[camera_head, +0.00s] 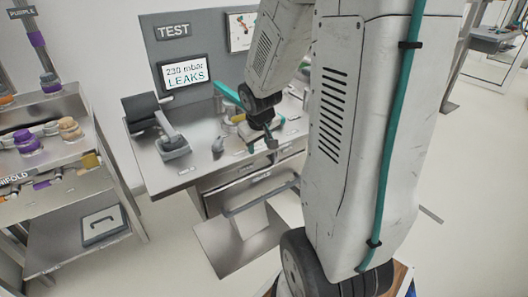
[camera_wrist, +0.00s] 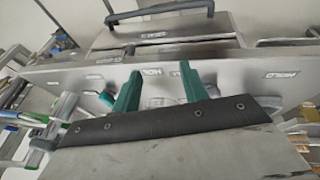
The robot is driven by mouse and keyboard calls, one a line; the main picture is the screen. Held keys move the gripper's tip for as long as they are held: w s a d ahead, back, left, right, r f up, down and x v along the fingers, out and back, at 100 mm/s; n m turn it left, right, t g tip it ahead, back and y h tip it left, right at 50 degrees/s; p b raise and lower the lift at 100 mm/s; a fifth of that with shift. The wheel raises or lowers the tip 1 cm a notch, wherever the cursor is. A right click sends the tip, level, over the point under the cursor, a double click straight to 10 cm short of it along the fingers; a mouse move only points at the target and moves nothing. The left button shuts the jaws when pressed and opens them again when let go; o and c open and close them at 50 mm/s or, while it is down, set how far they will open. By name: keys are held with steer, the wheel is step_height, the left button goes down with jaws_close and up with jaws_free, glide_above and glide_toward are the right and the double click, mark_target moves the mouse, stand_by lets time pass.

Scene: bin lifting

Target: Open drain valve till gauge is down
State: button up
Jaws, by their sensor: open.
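A screen (camera_head: 186,73) on the grey TEST panel reads "230 mbar LEAKS". I cannot make out a drain valve for certain in either view. My gripper (camera_head: 269,141) is over the front right part of the metal bench, partly behind my own arm. In the wrist view my gripper (camera_wrist: 160,72) shows two green fingers, spread apart with nothing held between them. The parts just below the fingertips are hidden by the fingers and the dark plate.
A grey clamp-like fixture (camera_head: 172,142) stands on the left of the bench (camera_head: 165,178). A drawer handle (camera_wrist: 162,13) shows at the top of the wrist view. A shelf cart (camera_head: 75,245) with purple and orange parts stands at the left. Open floor lies in front.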

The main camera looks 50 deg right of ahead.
mark_target(277, 156)
steer(key=s+d+f+t, duration=0.1)
steer(key=d+f+t, duration=0.1)
steer(key=d+f, duration=0.5)
steer(key=s+d+f+m+t, duration=0.1)
steer(key=s+d+f+t, duration=0.15)
steer(key=f, duration=0.85)
steer(key=d+f+t, duration=0.1)
steer(key=d+f, duration=0.5)
steer(key=f, duration=0.3)
steer(key=w+r+t+h, duration=0.1)
steer(key=w+r+t, duration=0.3)
steer(key=r+t, duration=0.5)
steer(key=x, duration=0.7)
steer(key=shift+w+a, duration=0.1)
steer(key=c, duration=0.7)
